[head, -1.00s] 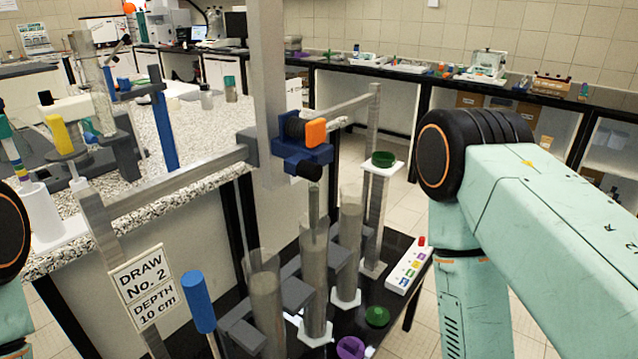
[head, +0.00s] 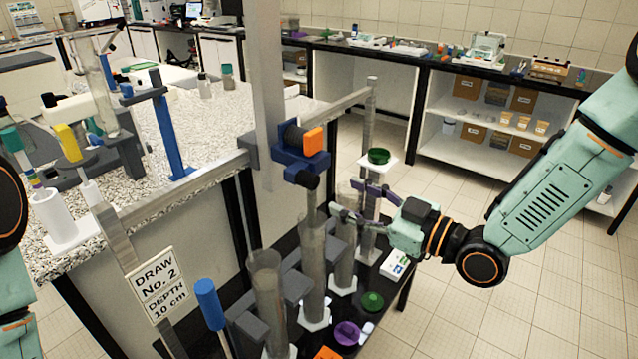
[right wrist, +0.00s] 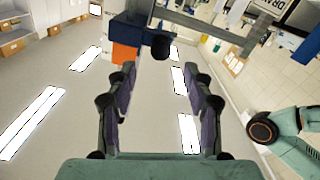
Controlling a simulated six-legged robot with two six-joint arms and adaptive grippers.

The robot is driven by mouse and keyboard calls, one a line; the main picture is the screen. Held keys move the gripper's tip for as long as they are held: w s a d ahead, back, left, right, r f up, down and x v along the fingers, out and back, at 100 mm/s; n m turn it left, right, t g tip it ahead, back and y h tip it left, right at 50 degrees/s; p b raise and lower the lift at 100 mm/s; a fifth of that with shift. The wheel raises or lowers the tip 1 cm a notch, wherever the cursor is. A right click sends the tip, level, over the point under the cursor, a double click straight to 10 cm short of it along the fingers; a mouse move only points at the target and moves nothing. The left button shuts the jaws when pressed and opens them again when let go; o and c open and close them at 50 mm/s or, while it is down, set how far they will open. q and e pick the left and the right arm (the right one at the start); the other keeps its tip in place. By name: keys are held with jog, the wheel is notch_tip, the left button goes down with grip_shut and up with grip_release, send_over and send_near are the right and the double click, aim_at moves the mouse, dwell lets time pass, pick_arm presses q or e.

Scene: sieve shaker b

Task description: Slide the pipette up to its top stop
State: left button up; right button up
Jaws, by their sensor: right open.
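The pipette (head: 310,204) is a slim grey tube. It hangs from a dark blue carriage (head: 298,160) with an orange block and a black knob, on an upright grey post. Its lower end is at the mouth of the middle clear cylinder (head: 312,255). My right gripper (head: 345,199) is open and empty, just right of the pipette, its fingers pointing left at it. In the right wrist view the carriage (right wrist: 127,30) and black knob (right wrist: 161,46) lie beyond the spread fingers (right wrist: 159,72). My left gripper is out of view; only part of that arm shows.
Clear cylinders stand before (head: 268,290) and behind (head: 346,250) the middle one. A sign (head: 160,283) and a blue-handled rod (head: 210,303) are at left. A white stand (head: 368,215) holds a green cap. Open floor lies at right.

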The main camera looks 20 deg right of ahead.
aim_at(315, 184)
jog(key=shift+b+x, duration=0.3)
jog(key=shift+x, duration=3.5)
jog(key=shift+f, duration=0.1)
jog(key=shift+c, duration=0.4)
grip_shut()
